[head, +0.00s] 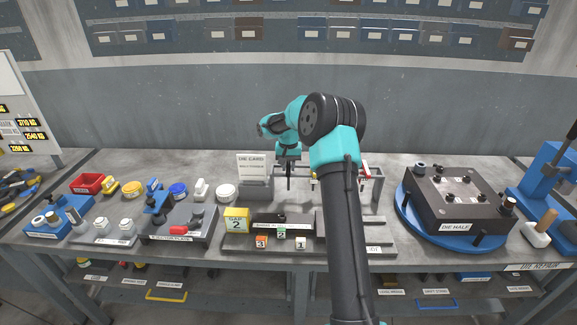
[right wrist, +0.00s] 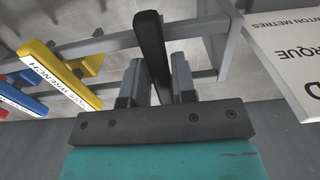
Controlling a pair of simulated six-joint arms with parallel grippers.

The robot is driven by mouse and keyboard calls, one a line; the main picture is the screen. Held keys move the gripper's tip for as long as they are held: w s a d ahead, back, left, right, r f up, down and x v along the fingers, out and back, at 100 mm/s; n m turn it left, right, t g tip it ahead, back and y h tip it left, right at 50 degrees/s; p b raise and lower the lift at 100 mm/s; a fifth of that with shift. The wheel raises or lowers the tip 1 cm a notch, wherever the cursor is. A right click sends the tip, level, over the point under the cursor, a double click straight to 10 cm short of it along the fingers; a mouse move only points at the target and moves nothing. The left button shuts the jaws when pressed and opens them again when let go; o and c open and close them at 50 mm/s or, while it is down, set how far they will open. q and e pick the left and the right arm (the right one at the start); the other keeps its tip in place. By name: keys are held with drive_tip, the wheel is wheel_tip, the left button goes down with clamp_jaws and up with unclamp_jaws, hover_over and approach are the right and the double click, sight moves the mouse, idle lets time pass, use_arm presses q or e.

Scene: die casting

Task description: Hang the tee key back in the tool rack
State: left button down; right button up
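My right gripper (head: 289,159) is over the back of the bench, at the left part of the tool rack (head: 377,190). In the right wrist view its two fingers (right wrist: 160,82) stand on either side of a black bar (right wrist: 151,45), apparently the tee key, and appear shut on it. In the head view a dark piece of the key (head: 289,180) hangs below the gripper. The grey rack rail (right wrist: 105,42) passes close behind the bar. I cannot tell whether the key rests in the rack. My left gripper is not in view.
A yellow-handled wrench (right wrist: 58,75) and blue and red handles hang along the rack. The die card (head: 252,166) stands close to the gripper's left, and a lettered card shows in the wrist view (right wrist: 290,50). The die half (head: 455,200) is at right.

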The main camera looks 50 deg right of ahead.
drive_tip(key=o, duration=0.4)
wheel_tip(320, 180, up, 18)
drive_tip(key=shift+f, duration=0.25)
idle(0.4)
idle(0.3)
